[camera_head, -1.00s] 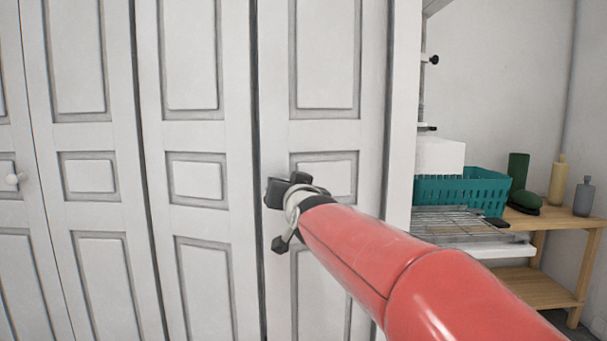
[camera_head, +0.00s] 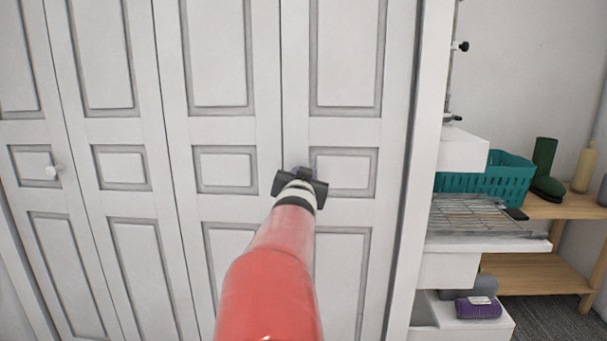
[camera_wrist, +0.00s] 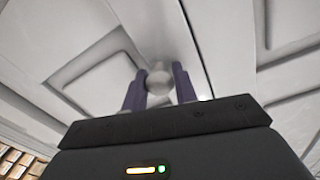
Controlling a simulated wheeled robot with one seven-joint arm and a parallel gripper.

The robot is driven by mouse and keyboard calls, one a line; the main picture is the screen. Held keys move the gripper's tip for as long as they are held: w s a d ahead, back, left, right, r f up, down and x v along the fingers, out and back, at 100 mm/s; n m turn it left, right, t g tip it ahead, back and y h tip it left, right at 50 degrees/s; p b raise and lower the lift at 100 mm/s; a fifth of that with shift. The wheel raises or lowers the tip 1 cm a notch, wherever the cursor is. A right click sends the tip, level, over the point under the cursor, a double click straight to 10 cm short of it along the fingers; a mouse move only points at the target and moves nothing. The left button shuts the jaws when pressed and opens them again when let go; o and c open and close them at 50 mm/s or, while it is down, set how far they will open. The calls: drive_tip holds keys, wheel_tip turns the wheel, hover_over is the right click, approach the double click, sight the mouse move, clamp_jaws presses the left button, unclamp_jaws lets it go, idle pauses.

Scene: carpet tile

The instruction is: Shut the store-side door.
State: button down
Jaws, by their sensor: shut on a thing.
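The white panelled folding door (camera_head: 225,125) fills the left and middle of the head view, its panels standing nearly in line. My gripper (camera_head: 300,177) is up against it, close to the seam with the rightmost panel (camera_head: 345,130). In the wrist view my gripper's two purple fingers (camera_wrist: 160,90) are shut on a round pale knob (camera_wrist: 159,80), with white door panels behind. In the head view that knob is hidden by my gripper. Another white knob (camera_head: 53,171) on the panels at the far left is free.
A white door frame post (camera_head: 426,130) stands right of the panels. Beyond it are a wire rack (camera_head: 468,215), a teal basket (camera_head: 485,178), a wooden shelf unit (camera_head: 540,270) and an open white drawer (camera_head: 470,322) with a purple bundle (camera_head: 478,307).

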drive_tip(key=shift+a+r, duration=0.15)
drive_tip(key=shift+r, duration=0.1)
drive_tip(key=c, duration=1.1)
unclamp_jaws()
drive_tip(key=shift+a+f, duration=0.1)
drive_tip(key=shift+s+a, duration=0.1)
drive_tip(key=shift+s, duration=0.25)
drive_tip(key=s, duration=0.7)
drive_tip(key=shift+d, duration=0.4)
drive_tip(key=shift+f, duration=0.15)
